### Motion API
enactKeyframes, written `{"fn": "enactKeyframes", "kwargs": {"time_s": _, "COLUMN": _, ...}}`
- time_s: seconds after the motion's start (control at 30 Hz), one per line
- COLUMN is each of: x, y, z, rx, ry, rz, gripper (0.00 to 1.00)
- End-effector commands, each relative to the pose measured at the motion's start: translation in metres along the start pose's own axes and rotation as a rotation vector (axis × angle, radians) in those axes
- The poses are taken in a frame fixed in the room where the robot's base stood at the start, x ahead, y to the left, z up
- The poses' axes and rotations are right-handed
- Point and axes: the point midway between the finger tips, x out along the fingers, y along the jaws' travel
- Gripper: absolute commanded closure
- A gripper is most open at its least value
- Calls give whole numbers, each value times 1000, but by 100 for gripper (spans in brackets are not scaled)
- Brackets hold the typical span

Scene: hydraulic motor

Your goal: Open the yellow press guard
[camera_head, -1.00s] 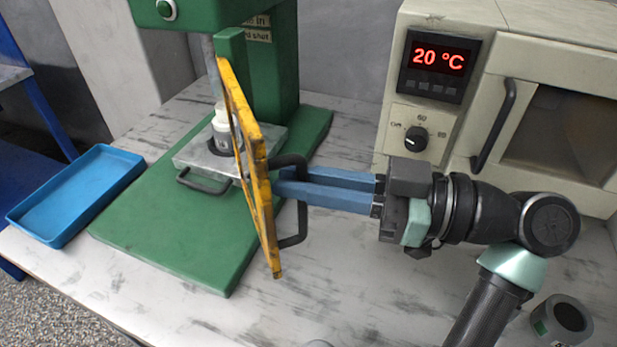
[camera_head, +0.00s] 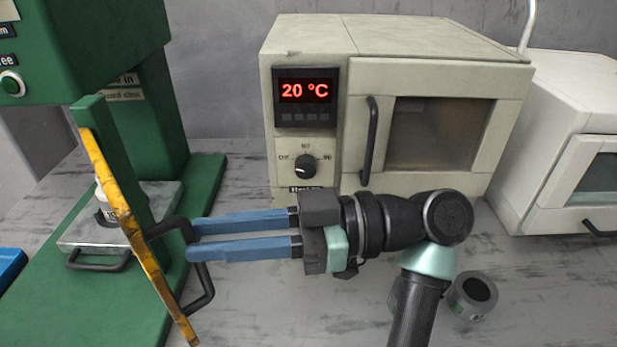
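The yellow press guard (camera_head: 130,225) is a narrow, worn panel on the green press (camera_head: 140,60), seen nearly edge-on. It stands out from the press, along the right side of the plate. Its dark bar handle (camera_head: 207,288) faces right, towards me. My gripper (camera_head: 190,236) has two long blue fingers that point left, with a narrow gap between them. It looks open, with its fingertips at the handle's upper part and apart from the panel. Whether the fingertips touch the bar is hard to tell. The guard partly hides a white container (camera_head: 103,206) on the press plate.
A beige oven (camera_head: 440,60) reading 20 °C stands close behind my arm. A white appliance (camera_head: 575,95) is at the right. A grey ring-shaped part (camera_head: 473,297) lies beside my arm. A blue tray (camera_head: 10,267) is at the left edge. The tabletop below my gripper is clear.

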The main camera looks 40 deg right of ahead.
Motion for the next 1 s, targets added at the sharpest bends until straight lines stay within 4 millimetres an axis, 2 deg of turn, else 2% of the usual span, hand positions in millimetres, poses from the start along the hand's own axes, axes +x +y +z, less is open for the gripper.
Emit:
{"fn": "enactKeyframes", "kwargs": {"time_s": 0.2, "x": -52, "y": 1, "z": -1, "rx": 0, "ry": 0, "rz": 6, "gripper": 73}}
{"fn": "enactKeyframes", "kwargs": {"time_s": 0.4, "x": -76, "y": 1, "z": 0, "rx": 1, "ry": -1, "rz": 4, "gripper": 73}}
{"fn": "enactKeyframes", "kwargs": {"time_s": 0.67, "x": -98, "y": 1, "z": 0, "rx": -1, "ry": -1, "rz": 1, "gripper": 73}}
{"fn": "enactKeyframes", "kwargs": {"time_s": 1.0, "x": -102, "y": 0, "z": -1, "rx": -1, "ry": 0, "rz": -2, "gripper": 73}}
